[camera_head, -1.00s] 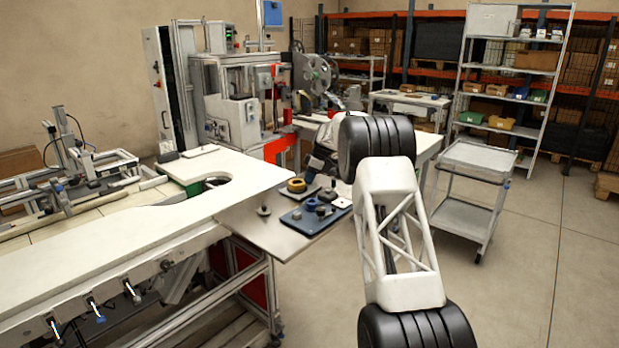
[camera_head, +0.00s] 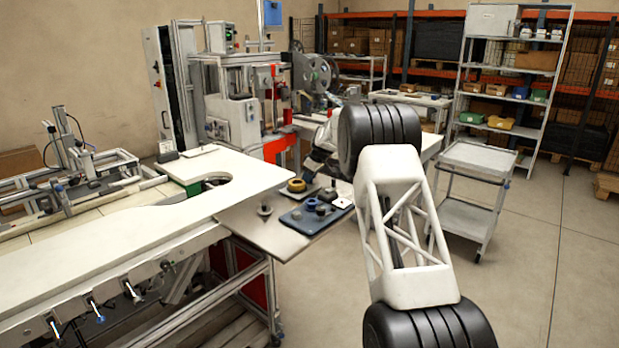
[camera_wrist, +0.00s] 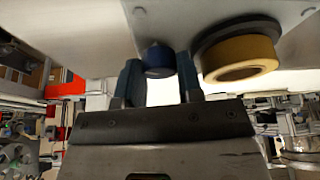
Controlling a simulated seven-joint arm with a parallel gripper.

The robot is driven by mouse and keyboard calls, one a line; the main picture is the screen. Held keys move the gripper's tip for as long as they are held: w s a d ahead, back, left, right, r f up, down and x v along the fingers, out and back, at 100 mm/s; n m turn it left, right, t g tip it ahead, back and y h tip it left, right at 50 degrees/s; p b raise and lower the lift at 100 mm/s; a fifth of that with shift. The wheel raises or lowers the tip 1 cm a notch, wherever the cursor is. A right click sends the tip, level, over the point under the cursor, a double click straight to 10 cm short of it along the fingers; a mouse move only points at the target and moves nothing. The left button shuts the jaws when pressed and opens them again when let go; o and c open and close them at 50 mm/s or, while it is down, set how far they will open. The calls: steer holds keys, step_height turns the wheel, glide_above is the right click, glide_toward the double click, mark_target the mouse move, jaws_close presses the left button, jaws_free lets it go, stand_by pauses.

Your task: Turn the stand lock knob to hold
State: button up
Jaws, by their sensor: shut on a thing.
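In the wrist view, a short blue knob (camera_wrist: 158,60) sticks out from a pale plate (camera_wrist: 190,25) with small screws. My gripper (camera_wrist: 160,84) has one fingertip on each side of this knob and is shut on it. The knob's pointer or marking is not visible, so I cannot tell its setting. A yellow ring-shaped part (camera_wrist: 240,66) on a dark round base stands right beside it. In the head view my arm hides most of the gripper, and I cannot make out its fingertips.
In the head view, a side table holds a blue tray (camera_head: 290,222) with small parts, a yellow roll (camera_head: 297,185) and a small grey post (camera_head: 264,209). A white workbench (camera_head: 150,225) is at left. A grey cart (camera_head: 470,212) stands at right, with open floor around it.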

steer(key=shift+m, duration=0.3)
steer(key=o, duration=0.6)
steer(key=shift+o, duration=0.2)
steer(key=shift+r, duration=0.1)
steer(key=v, duration=0.7)
steer(key=shift+r, duration=0.3)
steer(key=shift+s, duration=0.1)
steer(key=shift+o, duration=1.4)
steer(key=shift+m, duration=0.3)
